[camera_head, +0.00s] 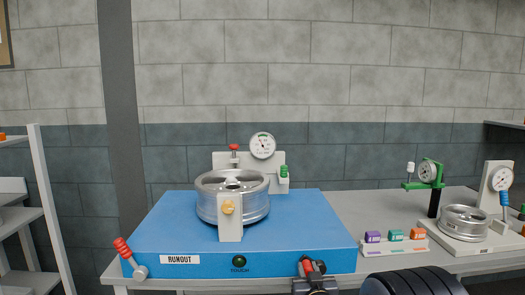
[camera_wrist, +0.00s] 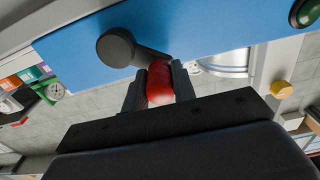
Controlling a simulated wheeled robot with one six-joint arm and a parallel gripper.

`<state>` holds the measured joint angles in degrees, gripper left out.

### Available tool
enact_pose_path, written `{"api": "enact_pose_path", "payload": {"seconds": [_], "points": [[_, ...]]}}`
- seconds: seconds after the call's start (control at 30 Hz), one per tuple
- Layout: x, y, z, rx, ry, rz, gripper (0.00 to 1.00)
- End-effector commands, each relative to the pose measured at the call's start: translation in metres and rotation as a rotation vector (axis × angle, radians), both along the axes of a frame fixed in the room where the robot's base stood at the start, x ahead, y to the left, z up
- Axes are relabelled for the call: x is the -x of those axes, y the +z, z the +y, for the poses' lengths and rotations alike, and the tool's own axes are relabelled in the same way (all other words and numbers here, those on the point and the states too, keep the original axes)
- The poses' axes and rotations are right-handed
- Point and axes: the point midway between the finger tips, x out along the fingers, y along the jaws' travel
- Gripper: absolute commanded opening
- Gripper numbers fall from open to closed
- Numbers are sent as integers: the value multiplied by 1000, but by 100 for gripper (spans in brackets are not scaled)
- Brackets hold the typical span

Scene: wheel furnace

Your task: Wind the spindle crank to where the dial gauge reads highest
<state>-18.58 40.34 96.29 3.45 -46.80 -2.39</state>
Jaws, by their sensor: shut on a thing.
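A blue runout bench (camera_head: 180,225) carries a silver wheel (camera_head: 240,208). Behind the wheel, a round white dial gauge (camera_head: 262,146) faces me on a pale plate. Its needle is too small to read exactly. A crank with a red grip (camera_wrist: 160,84) and a dark round hub (camera_wrist: 115,47) is on the bench's front face. My gripper (camera_head: 315,277) is at the bench's front right and is shut on the red grip. In the wrist view, one finger lies on each side of the grip. The hub is partly hidden in the head view.
A red-tipped lever (camera_head: 124,250) is at the bench's front left, and a green button (camera_head: 239,262) is on its front. Labelled blocks (camera_head: 396,235) and a second, smaller wheel gauge stand (camera_head: 465,222) are on the right.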

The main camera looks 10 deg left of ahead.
Motion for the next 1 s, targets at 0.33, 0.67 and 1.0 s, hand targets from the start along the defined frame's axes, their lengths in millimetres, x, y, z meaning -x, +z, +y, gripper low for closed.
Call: {"api": "enact_pose_path", "payload": {"seconds": [0.33,0.67,1.0], "points": [[3,-31,10,1,-1,4,0],[3,-29,10,0,-1,2,0],[1,-59,4,-1,-4,3,0]]}}
